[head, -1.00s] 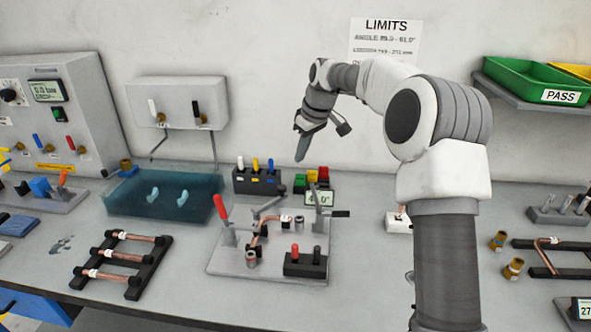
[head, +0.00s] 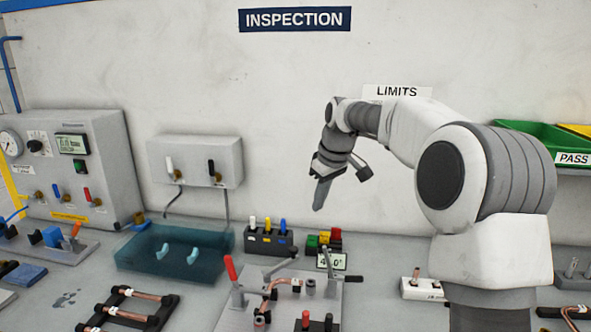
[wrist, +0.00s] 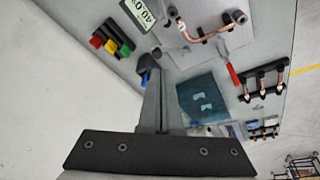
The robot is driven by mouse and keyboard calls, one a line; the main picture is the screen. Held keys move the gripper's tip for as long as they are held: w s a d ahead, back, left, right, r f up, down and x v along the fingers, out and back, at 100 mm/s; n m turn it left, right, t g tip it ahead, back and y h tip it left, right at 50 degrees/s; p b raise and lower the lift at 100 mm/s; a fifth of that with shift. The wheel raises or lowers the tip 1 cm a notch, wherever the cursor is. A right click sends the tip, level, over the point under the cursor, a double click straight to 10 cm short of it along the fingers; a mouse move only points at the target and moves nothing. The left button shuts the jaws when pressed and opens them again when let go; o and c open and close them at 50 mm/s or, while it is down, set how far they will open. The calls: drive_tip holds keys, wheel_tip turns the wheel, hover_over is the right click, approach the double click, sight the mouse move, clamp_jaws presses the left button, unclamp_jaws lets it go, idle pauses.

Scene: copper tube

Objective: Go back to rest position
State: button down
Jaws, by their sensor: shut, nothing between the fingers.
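My gripper (head: 321,193) is shut and empty. It hangs in the air in front of the back wall, above the bench and apart from everything on it, with its fingers pointing down. In the wrist view its closed fingers (wrist: 163,85) show in the middle, over the bench. Below it on the bench is the bending fixture (head: 235,314) with a red-handled lever and a bent copper tube (head: 270,293) lying in it. The copper tube also shows in the wrist view (wrist: 195,35).
A teal tray (head: 130,262), a black block with coloured handles (head: 268,241) and red, yellow and green buttons (head: 324,240) stand behind the fixture. A rack of copper tubes (head: 150,318) is at front left. Green bin (head: 525,138) sits at right. The air around my gripper is clear.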

drive_tip(key=s+d+r+m+t+h, duration=0.1)
drive_tip(key=s+d+r+m, duration=0.15)
drive_tip(key=s, duration=1.15)
drive_tip(key=s+d+r+m+t+h, duration=0.1)
drive_tip(key=s+d+r+m, duration=0.15)
drive_tip(key=s, duration=1.15)
drive_tip(key=s+d+f+m, duration=0.1)
drive_tip(key=s+f+m, duration=0.2)
drive_tip(key=s+f, duration=0.2)
drive_tip(key=s, duration=0.3)
drive_tip(key=shift+s+d+f+t, duration=0.2)
drive_tip(key=shift+s+f+t, duration=0.05)
drive_tip(key=shift+s+t, duration=0.15)
